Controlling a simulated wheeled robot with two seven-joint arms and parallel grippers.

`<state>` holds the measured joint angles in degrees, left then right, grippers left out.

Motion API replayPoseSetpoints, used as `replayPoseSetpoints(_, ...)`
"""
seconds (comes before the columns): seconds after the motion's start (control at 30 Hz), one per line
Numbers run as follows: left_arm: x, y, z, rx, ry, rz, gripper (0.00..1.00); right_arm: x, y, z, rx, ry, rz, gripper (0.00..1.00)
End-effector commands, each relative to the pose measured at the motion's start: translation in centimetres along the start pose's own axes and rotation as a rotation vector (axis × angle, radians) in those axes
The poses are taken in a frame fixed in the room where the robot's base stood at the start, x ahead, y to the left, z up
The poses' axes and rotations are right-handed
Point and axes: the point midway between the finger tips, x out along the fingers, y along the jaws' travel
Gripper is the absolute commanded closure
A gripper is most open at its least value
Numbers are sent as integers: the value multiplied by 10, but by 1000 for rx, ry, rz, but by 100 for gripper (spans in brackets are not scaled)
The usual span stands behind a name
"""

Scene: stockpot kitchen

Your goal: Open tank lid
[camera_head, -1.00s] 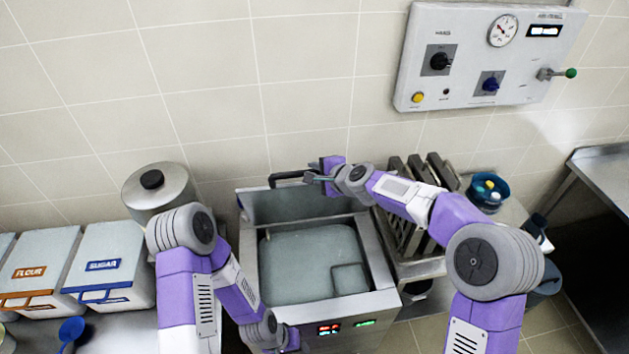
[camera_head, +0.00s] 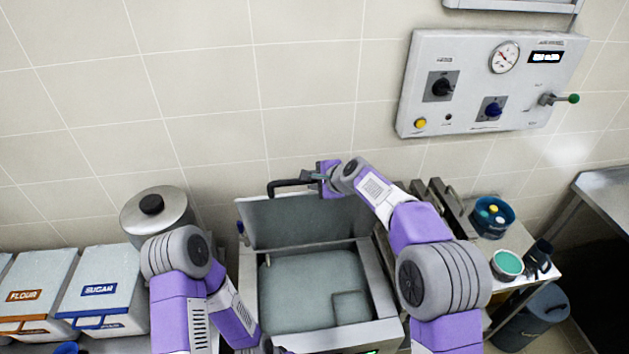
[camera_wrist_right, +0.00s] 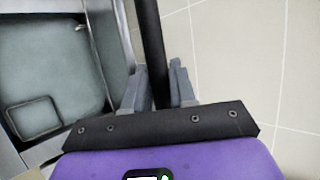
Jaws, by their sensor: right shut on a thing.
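The tank (camera_head: 382,285) stands in the middle of the head view, with a grey-green interior showing. Its lid (camera_head: 305,222) is raised at the back, tilted up near the wall, with a black bar handle (camera_head: 290,183) along its top edge. My right gripper (camera_head: 316,177) is at the right part of the handle. In the right wrist view the fingers (camera_wrist_right: 160,88) are shut around the black handle bar (camera_wrist_right: 150,45). My left arm hangs at the tank's left front; its gripper is not clearly visible at the bottom of the head view.
A lidded stockpot (camera_head: 157,212) and flour (camera_head: 35,290) and sugar (camera_head: 103,285) bins stand left of the tank. A control panel (camera_head: 490,85) hangs on the wall. Right of the tank are a blue container (camera_head: 493,216), a teal-topped bowl (camera_head: 507,264) and a dark mug (camera_head: 538,258).

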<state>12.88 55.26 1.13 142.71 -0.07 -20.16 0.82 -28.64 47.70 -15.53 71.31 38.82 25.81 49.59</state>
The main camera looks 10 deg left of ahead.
Motion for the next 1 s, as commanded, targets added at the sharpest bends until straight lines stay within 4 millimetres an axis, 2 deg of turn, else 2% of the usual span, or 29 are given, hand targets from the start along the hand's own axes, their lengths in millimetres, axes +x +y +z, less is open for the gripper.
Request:
replayPoseSetpoints(0.03, 0, 0, 0, 0, 0, 0, 56, 3, 6, -2, 2, 1, 12, 100)
replayPoseSetpoints(0.17, 0, 0, 0, 0, 0, 0, 56, 3, 6, -2, 2, 1, 13, 100)
replayPoseSetpoints(0.2, 0, 0, 0, 0, 0, 0, 56, 3, 6, -2, 2, 1, 13, 70)
replayPoseSetpoints(0.3, 0, 0, 0, 0, 0, 0, 56, 3, 6, -2, 2, 1, 12, 55)
replayPoseSetpoints(0.77, 1, 0, 0, 0, 0, 0, 56, 0, 3, -1, 0, 0, 5, 54)
replayPoseSetpoints(0.87, 3, -1, 0, 0, 0, 0, 56, -8, 2, -1, 0, 1, 4, 54)
replayPoseSetpoints(1.0, 7, -3, 0, 0, 0, 0, 56, -28, 2, -1, 0, 1, 2, 54)
